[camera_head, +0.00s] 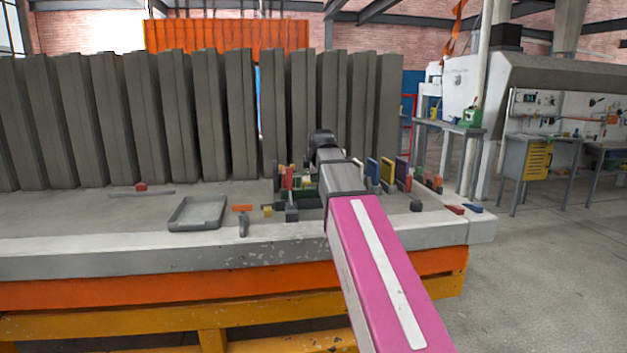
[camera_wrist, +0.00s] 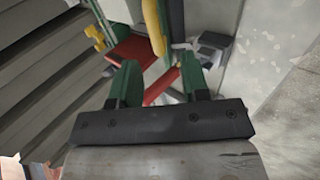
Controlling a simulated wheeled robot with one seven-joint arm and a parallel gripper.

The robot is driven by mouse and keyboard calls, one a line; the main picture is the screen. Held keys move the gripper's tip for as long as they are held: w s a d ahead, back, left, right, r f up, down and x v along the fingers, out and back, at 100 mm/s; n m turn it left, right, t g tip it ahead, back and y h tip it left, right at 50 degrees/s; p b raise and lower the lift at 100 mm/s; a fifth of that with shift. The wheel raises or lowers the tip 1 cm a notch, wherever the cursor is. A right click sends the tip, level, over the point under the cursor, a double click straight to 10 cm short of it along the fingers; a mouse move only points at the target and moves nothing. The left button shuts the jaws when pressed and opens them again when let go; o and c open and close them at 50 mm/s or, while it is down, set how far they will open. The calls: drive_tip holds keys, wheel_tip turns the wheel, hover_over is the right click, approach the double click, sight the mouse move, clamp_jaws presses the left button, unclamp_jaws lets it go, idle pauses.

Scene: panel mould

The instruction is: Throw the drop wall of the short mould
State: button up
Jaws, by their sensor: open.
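My gripper (camera_wrist: 158,78) shows in the wrist view with its two green fingers apart, one on each side of a gap. A red bar (camera_wrist: 159,88) lies in view between the fingers; I cannot tell whether either finger touches it. Beyond the fingers are a red plate (camera_wrist: 130,48), an upright yellow bar (camera_wrist: 153,25) and a green wall (camera_wrist: 176,14). I cannot tell which of these is the drop wall. In the head view my arm hides the gripper and part of the group of coloured mould parts (camera_head: 388,172) on the bench.
The concrete-topped bench (camera_head: 130,240) carries a grey tray (camera_head: 197,212) at left of my arm and small loose blocks near its front edge. A row of tall grey panels (camera_head: 190,115) stands behind. A dark block (camera_wrist: 213,42) sits right of the fingers in the wrist view.

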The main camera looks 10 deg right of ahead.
drive_tip(key=shift+v, duration=2.5)
drive_tip(key=shift+s, duration=0.15)
